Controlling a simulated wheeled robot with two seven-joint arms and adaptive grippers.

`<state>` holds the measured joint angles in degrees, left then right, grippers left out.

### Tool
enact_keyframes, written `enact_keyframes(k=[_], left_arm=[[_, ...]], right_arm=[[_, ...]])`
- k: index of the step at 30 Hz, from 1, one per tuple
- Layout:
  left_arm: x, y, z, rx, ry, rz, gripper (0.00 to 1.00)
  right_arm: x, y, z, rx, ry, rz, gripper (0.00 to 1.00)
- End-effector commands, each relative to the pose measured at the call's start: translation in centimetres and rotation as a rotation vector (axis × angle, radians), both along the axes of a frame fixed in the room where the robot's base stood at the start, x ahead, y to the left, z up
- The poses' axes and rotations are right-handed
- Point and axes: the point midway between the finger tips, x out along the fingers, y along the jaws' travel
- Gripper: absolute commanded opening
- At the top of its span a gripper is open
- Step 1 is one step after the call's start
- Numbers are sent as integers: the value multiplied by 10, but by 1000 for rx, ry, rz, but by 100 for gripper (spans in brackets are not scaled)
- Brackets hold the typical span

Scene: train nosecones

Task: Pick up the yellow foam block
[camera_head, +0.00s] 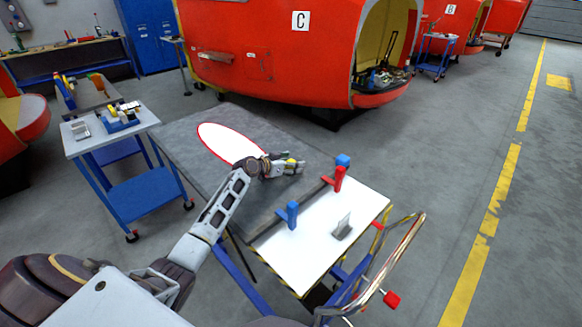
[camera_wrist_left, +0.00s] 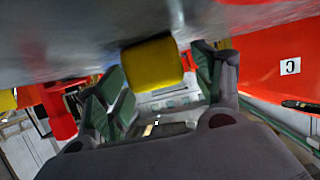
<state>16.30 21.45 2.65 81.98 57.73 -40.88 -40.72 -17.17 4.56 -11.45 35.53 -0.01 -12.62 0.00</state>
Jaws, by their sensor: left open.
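The yellow foam block (camera_head: 291,162) is small and partly hidden by my gripper in the head view, over the grey part of the table. In the left wrist view the yellow foam block (camera_wrist_left: 152,64) shows large, between the fingertips of my left gripper (camera_wrist_left: 158,72). The dark green finger pads stand on either side of it, with a small gap visible on the right. In the head view my left gripper (camera_head: 284,168) is open, low over the table. Whether the block touches the table is hard to tell. My right gripper is not in view.
The table (camera_head: 186,132) bears a white oval with a red rim (camera_head: 228,143). A dark bar with blue (camera_head: 290,214) and red (camera_head: 338,180) clamps lies close to my gripper. A metal bracket (camera_head: 343,228) stands on the white panel. A blue cart (camera_head: 75,150) is at left.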

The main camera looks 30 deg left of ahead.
Motion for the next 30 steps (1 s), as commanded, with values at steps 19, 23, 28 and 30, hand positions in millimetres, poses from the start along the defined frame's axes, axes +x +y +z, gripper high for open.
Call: enact_keyframes(k=[19,23,28,30], left_arm=[[0,0,0,0,0,0,26],[0,0,0,0,0,0,26],[0,0,4,1,-2,-1,26],[0,0,8,1,-2,-1,26]], right_arm=[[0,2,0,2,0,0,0],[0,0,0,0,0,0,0],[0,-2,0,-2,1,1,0],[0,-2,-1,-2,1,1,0]])
